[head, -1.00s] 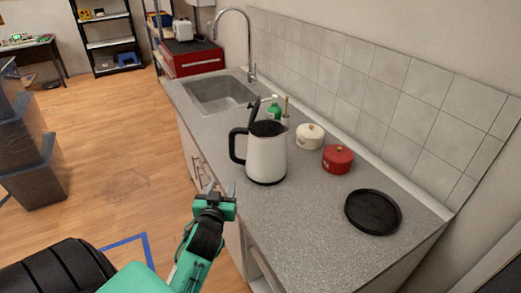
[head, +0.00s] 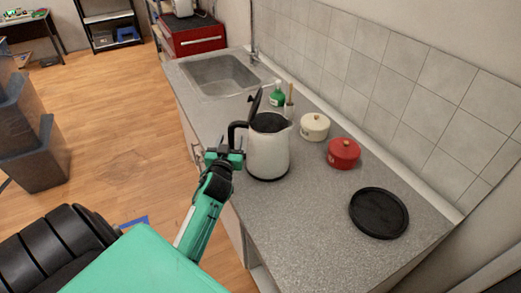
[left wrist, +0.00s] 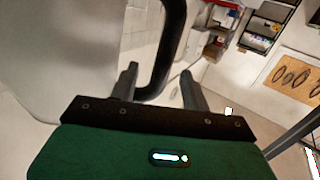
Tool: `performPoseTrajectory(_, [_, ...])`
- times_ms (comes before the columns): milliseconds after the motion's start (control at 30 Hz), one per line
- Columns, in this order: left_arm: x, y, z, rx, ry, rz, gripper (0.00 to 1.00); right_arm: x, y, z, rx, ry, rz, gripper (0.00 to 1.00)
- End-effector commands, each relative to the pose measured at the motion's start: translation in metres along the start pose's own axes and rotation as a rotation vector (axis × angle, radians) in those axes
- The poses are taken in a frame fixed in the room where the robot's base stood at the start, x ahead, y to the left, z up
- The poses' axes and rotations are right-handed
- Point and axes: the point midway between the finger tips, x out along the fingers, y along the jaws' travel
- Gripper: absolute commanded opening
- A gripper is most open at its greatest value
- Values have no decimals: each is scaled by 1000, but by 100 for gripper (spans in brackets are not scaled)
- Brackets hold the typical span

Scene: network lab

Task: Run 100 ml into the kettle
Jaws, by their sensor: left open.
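A white kettle (head: 268,155) with a black handle and its black lid (head: 255,103) raised stands upright on the grey counter. My left gripper (head: 225,150) is at the kettle's handle side. In the left wrist view the open fingers (left wrist: 160,85) point at the black handle (left wrist: 170,50), which shows between them; I cannot tell whether they touch it. The white kettle body (left wrist: 60,50) fills the left of that view. The sink (head: 220,74) lies behind the kettle, with part of the tap (head: 252,35) at its edge. My right gripper is not in view.
A green bottle (head: 277,96), a cream pot (head: 315,127) and a red pot (head: 343,153) stand behind and right of the kettle. A black round plate (head: 379,212) lies at the counter's right. A red box (head: 194,36) stands beyond the sink.

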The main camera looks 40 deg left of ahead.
Motion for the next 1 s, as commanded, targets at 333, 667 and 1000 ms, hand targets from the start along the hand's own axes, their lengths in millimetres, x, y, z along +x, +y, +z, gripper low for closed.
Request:
performPoseTrajectory(333, [38, -1, -6, 1, 0, 0, 47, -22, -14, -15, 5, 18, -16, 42])
performPoseTrajectory(667, [53, -1, -2, 1, 0, 1, 47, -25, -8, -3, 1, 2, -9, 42])
performPoseTrajectory(1000, [52, -1, -2, 0, 0, 0, 2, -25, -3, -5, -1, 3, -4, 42])
